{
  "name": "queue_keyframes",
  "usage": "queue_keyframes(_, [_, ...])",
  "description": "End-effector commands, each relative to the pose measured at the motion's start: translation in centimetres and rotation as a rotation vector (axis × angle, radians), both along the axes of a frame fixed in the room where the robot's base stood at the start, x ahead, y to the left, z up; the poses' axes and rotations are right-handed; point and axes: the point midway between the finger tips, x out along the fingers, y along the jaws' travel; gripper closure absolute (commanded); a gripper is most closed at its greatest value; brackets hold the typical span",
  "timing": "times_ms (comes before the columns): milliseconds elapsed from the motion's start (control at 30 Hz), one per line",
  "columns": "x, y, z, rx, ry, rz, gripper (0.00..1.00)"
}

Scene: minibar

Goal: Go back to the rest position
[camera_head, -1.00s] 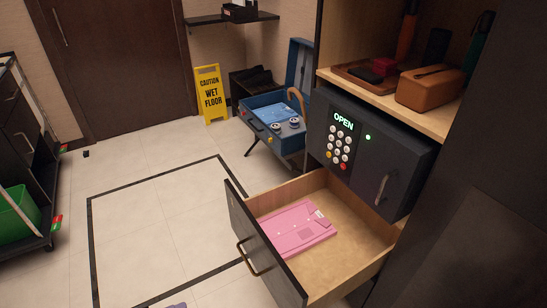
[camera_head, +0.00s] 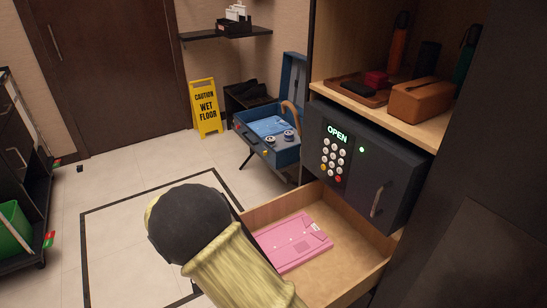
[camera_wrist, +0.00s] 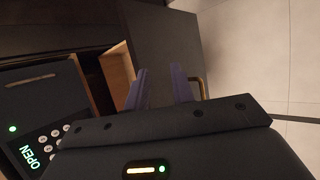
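My gripper (camera_wrist: 162,88) shows in the wrist view with its two purple-grey fingers apart and nothing seen between them. It is near the open drawer, whose wooden side (camera_wrist: 117,76) and handle (camera_wrist: 203,88) show beyond the fingers. In the head view, a dark rounded link and a yellowish link of my arm stand in front of the drawer's left side. The gripper's fingers do not show there. The pulled-out drawer (camera_head: 356,262) holds a flat pink thing (camera_head: 293,243), and my arm hides most of its front panel.
A dark safe (camera_head: 375,168) reading OPEN sits above the drawer; its door looks shut. A shelf (camera_head: 402,122) above holds a brown case (camera_head: 420,98). A blue case (camera_head: 270,140) on a stand and a wet-floor sign (camera_head: 206,108) are behind.

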Motion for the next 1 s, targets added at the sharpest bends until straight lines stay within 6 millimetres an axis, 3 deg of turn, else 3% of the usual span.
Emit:
queue_keyframes(33, [0.4, -1.8, 0.9, 0.063, 0.017, -0.036, 0.76])
queue_keyframes(267, [0.9, -8.5, 3.7, 0.335, 0.034, -0.140, 0.76])
queue_keyframes(600, [-1.1, -17.6, 7.8, 0.650, -0.137, -0.244, 0.76])
queue_keyframes(1000, [-4.0, -23.1, 10.2, 0.762, -0.363, -0.280, 0.76])
